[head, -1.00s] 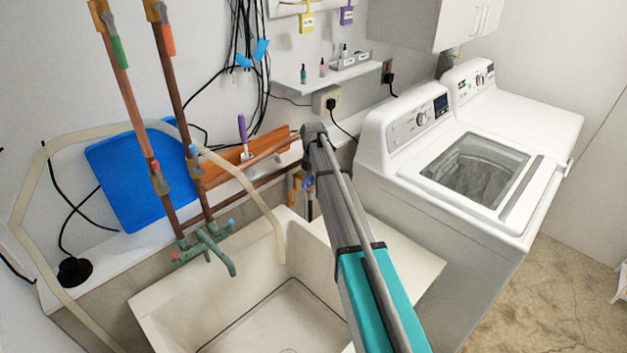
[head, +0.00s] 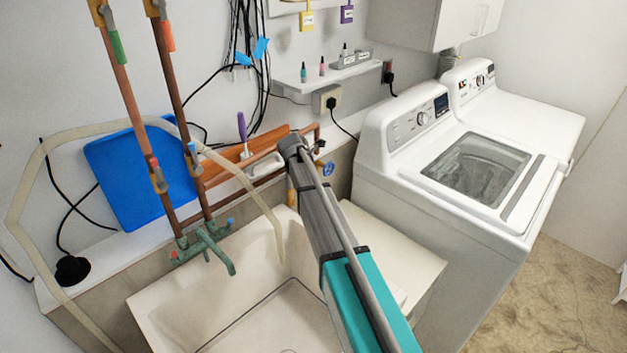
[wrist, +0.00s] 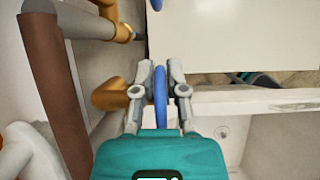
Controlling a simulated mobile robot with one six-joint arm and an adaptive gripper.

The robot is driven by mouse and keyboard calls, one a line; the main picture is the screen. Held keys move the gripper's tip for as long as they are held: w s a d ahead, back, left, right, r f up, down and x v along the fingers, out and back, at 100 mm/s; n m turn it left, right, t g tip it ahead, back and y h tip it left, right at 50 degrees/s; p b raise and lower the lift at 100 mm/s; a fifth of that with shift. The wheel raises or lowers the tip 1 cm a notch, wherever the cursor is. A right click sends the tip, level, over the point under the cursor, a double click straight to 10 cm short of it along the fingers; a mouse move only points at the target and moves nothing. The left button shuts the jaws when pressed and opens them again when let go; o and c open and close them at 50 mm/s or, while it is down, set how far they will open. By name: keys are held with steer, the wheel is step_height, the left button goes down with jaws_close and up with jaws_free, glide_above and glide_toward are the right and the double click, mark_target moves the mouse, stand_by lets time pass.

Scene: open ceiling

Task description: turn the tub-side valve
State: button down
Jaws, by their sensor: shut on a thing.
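A blue handwheel (wrist: 160,98) stands edge-on between the two grey fingers of my gripper (wrist: 160,72) in the wrist view. The fingers are shut on it. A brass-coloured valve body (wrist: 110,94) shows just left of the fingers. In the head view my arm hides the gripper and the held wheel. Another blue wheel (head: 328,168) shows right of my arm there, on the wall piping. I cannot tell from a label which wheel is tub-side.
The white tub (head: 165,310) lies below my arm, with a green faucet (head: 205,245) at its left. A washing machine (head: 400,190) stands to the right. Copper pipes (head: 130,100) and a pale hose (head: 35,190) run along the wall.

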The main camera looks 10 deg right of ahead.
steer(key=t+h+b, duration=0.2)
steer(key=b, duration=0.1)
steer(key=h+b, duration=0.1)
steer(key=h, duration=0.1)
steer(key=shift+s+a+t+b, duration=0.25)
steer(key=shift+a+t+b, duration=0.05)
steer(key=shift+a+t, duration=0.1)
steer(key=shift+r+t+h+b, duration=0.4)
steer(key=shift+t+h+b, duration=0.1)
steer(key=shift+h+b, duration=0.4)
steer(key=shift+r, duration=0.1)
steer(key=c, duration=0.7)
jaws_free()
steer(key=shift+w+y+p, duration=0.1)
steer(key=shift+y+p, duration=0.3)
steer(key=shift+p, duration=0.35)
